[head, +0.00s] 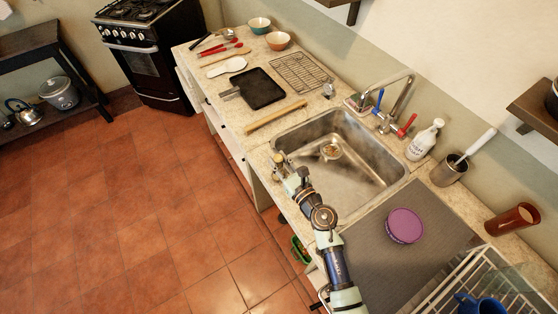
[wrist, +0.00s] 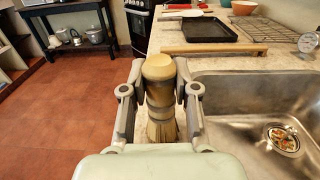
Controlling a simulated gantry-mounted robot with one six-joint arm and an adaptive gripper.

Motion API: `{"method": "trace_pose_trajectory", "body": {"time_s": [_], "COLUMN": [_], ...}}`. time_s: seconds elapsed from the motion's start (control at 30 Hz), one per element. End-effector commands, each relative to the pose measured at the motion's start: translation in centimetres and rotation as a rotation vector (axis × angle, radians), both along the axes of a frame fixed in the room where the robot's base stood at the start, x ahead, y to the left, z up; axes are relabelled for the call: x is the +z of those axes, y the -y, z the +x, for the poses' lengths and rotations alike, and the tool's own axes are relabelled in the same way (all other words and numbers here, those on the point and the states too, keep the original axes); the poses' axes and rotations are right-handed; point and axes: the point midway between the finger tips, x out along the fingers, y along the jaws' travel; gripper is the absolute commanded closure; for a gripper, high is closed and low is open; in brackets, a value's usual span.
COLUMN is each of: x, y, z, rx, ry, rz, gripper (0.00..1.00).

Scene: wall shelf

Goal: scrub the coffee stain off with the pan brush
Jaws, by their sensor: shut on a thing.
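The pan brush (wrist: 158,68) has a round wooden knob on top and pale bristles below. My gripper (wrist: 159,95) is shut on it, one finger on each side, and holds it about upright, bristles down. In the head view my gripper (head: 281,169) and the brush are at the sink's left edge, over the narrow front strip of counter. I cannot tell whether the bristles touch the counter. I cannot make out the coffee stain in either view; the brush and my arm cover part of the counter there.
The steel sink (head: 355,183) lies just right of the gripper. A wooden rolling pin or bar (head: 275,117) and a black pan (head: 259,89) lie beyond it. A purple round thing (head: 404,226) sits on the grey mat (head: 375,270). The tap (head: 400,100) stands behind the sink.

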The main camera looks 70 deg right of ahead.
Motion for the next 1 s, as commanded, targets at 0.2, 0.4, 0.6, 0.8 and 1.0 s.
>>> {"method": "trace_pose_trajectory", "body": {"time_s": [0.2, 0.4, 0.6, 0.8, 1.0], "x": [-0.4, -0.7, -0.6, -0.6, -0.6], "y": [0.0, 0.0, 0.3, 0.9, 1.0], "z": [0.0, 0.0, -0.2, -0.7, -0.6], "rx": [0.000, 0.000, -0.001, -0.001, 0.001], "ry": [0.000, 0.000, 0.000, -0.001, 0.000], "rz": [0.000, 0.000, 0.000, -0.001, 0.000], "gripper": [1.00, 1.00, 1.00, 1.00, 1.00]}}
